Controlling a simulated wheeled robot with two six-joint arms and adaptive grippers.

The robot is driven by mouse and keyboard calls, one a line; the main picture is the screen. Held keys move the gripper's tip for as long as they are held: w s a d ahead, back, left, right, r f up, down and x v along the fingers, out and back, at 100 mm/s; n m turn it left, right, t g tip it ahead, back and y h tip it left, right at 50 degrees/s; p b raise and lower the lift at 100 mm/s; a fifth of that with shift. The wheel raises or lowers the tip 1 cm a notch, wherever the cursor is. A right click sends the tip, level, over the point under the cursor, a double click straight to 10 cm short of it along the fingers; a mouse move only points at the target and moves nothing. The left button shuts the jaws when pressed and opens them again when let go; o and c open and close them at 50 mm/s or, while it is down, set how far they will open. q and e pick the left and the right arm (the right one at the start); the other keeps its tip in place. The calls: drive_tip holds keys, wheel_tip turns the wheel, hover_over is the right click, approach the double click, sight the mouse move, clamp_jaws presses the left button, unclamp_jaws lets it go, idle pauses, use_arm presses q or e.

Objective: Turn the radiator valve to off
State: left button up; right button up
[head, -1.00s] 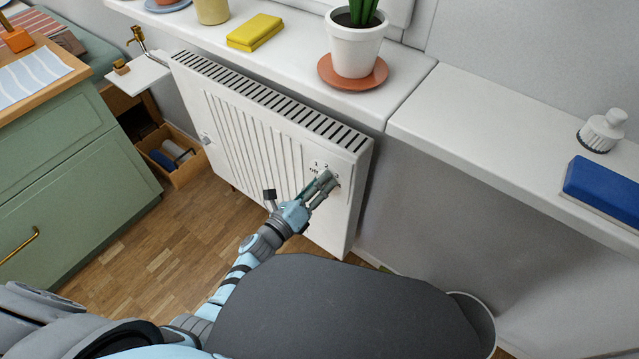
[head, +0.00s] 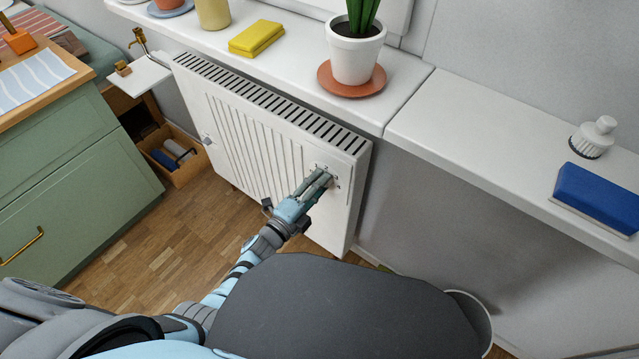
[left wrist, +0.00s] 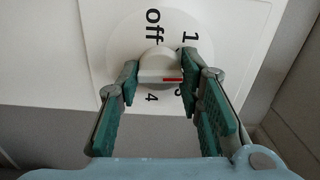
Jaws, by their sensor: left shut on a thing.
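The radiator (head: 240,135) is a white ribbed panel under the windowsill. Its valve is a white round knob (left wrist: 158,62) on a white dial (left wrist: 125,40) at the panel's right end. In the left wrist view, "off" is at the top of the dial, 1 at upper right and 4 below; some marks are partly hidden by the fingers. A red mark on the knob lies toward the right finger, away from "off". My left gripper (head: 325,178) reaches the dial; in the left wrist view its green-padded fingers (left wrist: 160,85) are shut on the knob's sides. My right gripper is not visible.
The sill (head: 300,50) above holds a potted plant (head: 355,50) and a yellow sponge (head: 257,37). A right-hand ledge (head: 480,130) bears a blue block (head: 600,192) and a white brush (head: 593,138). A green cabinet (head: 80,170) stands left. Floor before the radiator is open.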

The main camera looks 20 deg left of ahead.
use_arm(q)
drive_tip(key=shift+n+p, duration=1.45)
drive_tip(key=shift+n, duration=8.15)
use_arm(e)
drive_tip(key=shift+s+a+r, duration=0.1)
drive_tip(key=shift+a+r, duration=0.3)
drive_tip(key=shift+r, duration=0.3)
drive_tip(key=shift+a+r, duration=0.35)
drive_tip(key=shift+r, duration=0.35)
use_arm(q)
drive_tip(key=o, duration=1.2)
drive_tip(key=v, duration=1.2)
drive_tip(key=shift+s, duration=0.1)
